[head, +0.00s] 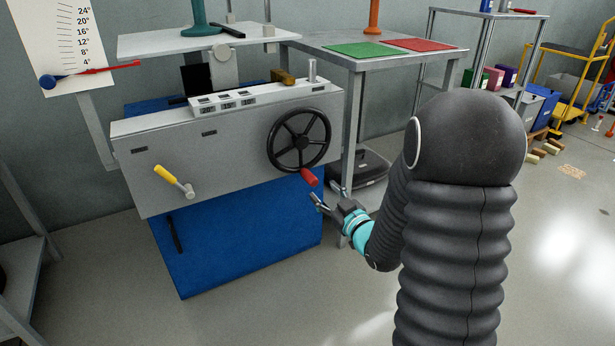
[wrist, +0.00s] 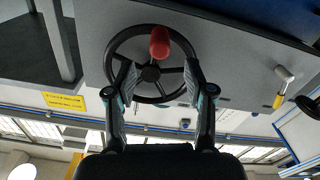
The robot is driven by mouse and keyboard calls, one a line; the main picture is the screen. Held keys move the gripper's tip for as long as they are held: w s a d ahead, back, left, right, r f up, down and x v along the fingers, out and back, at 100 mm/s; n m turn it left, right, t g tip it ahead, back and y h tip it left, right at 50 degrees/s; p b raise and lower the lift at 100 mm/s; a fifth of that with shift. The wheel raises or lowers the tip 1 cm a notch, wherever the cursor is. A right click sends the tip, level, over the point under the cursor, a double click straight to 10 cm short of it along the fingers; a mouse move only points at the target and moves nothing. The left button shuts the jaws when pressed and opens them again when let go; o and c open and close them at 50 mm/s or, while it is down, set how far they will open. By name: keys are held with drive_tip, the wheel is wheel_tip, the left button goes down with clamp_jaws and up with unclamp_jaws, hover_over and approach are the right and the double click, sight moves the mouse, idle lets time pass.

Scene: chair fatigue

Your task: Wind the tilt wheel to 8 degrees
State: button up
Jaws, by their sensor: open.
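The tilt wheel (head: 299,139) is a black spoked handwheel on the right of the grey machine front. Its red handle (head: 309,177) sticks out at the lower right of the rim. My gripper (head: 327,199) is just below and right of the red handle, open and apparently empty. In the wrist view the wheel (wrist: 150,72) lies beyond my two spread fingers (wrist: 157,85), with the red handle (wrist: 160,42) above and between the fingertips.
A yellow-handled lever (head: 173,179) is on the machine's left front. A grey table (head: 330,44) with green and red mats stands behind right. My arm covers the right foreground.

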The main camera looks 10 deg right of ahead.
sight(308, 176)
drive_tip(key=x, duration=1)
clamp_jaws()
